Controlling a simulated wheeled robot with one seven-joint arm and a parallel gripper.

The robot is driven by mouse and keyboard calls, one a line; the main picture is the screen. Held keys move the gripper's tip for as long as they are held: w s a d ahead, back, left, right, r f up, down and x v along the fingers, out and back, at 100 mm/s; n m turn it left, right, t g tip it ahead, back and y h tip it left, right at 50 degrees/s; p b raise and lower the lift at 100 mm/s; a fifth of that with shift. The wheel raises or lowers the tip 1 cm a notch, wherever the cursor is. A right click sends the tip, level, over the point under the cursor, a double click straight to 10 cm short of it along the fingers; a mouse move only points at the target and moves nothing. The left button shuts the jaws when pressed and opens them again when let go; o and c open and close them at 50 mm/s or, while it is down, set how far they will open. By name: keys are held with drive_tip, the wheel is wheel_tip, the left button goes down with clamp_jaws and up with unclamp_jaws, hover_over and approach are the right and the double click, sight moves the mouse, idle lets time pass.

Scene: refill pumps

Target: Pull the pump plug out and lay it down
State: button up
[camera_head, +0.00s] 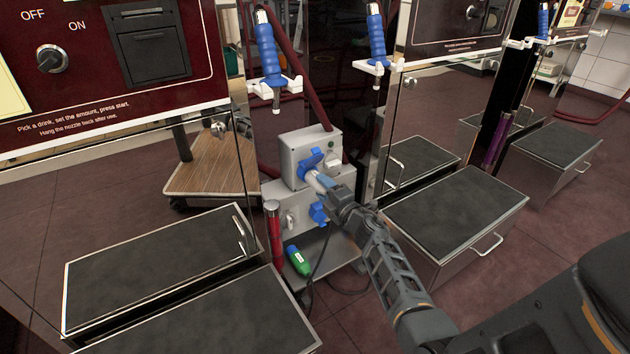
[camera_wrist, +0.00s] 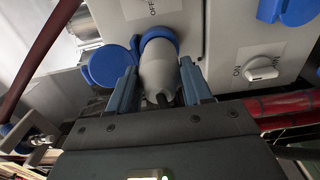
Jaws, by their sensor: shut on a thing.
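The pump plug is a pale grey, rounded plug (camera_wrist: 158,70) with a dark cable end, in the middle of the wrist view. Its front end sits at a blue socket ring (camera_wrist: 160,36), with a round blue flap (camera_wrist: 109,66) open beside it. My gripper (camera_wrist: 160,88) is shut on the plug, one finger on each side. In the head view my gripper (camera_head: 326,184) is at the upper grey socket box (camera_head: 311,143), and the plug (camera_head: 315,179) shows only partly. Whether the plug is fully seated cannot be told.
A lower grey box (camera_head: 292,214) carries another blue socket (camera_head: 318,212). A grey shelf (camera_head: 318,262) below holds a green bottle (camera_head: 298,260); a red cylinder (camera_head: 274,232) stands beside it. Dark-topped drawer boxes (camera_head: 160,264) (camera_head: 455,215) flank the area.

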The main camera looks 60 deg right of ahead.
drive_tip(key=shift+p+v, duration=1)
drive_tip(key=shift+v, duration=1.95)
drive_tip(key=shift+s, duration=0.1)
